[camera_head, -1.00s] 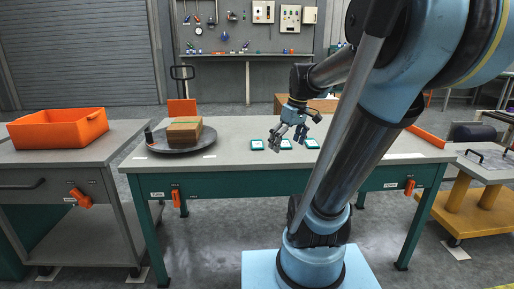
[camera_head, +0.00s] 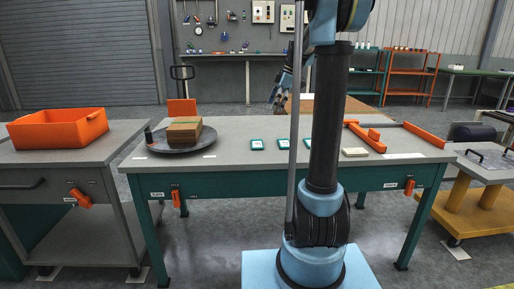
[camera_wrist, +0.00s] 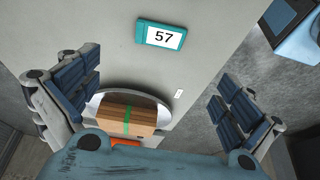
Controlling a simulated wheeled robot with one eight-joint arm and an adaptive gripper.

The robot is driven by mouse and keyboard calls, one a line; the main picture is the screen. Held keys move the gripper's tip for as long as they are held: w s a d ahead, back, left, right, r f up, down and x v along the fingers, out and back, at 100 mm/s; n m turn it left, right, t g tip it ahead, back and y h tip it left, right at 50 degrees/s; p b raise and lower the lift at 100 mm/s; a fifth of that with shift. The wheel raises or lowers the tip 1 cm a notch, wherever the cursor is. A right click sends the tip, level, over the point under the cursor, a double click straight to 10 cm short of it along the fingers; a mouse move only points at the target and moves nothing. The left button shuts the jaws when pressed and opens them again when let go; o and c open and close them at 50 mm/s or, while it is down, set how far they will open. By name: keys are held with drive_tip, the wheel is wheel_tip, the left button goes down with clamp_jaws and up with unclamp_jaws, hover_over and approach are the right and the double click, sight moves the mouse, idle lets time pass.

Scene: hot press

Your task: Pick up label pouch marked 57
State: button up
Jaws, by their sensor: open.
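The pouch marked 57 (camera_wrist: 160,37) is a teal-edged flat piece with a white label, lying on the grey table near the top of the wrist view. In the head view a left pouch (camera_head: 257,144) and a middle pouch (camera_head: 282,143) lie in a row with a third pouch (camera_head: 307,143), partly behind my arm. Their numbers are too small to read there; the left one, nearest the round plate, appears to be 57. My gripper (camera_head: 279,99) is raised above the table's back part. Its fingers are spread and empty in the wrist view (camera_wrist: 153,82), apart from the pouch.
A brown box (camera_head: 184,130) sits on a round dark plate (camera_head: 161,147) at the table's left. Orange fixture bars (camera_head: 424,135) and a small pale block (camera_head: 354,152) lie at right. An orange bin (camera_head: 58,128) stands on the left bench.

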approach(257, 143)
drive_tip(key=shift+x, duration=1.15)
drive_tip(key=shift+s+x, duration=0.15)
drive_tip(key=shift+x, duration=1.2)
drive_tip(key=shift+s+x, duration=0.1)
drive_tip(key=shift+x, duration=1.3)
drive_tip(key=shift+d, duration=0.1)
drive_tip(key=c, duration=0.7)
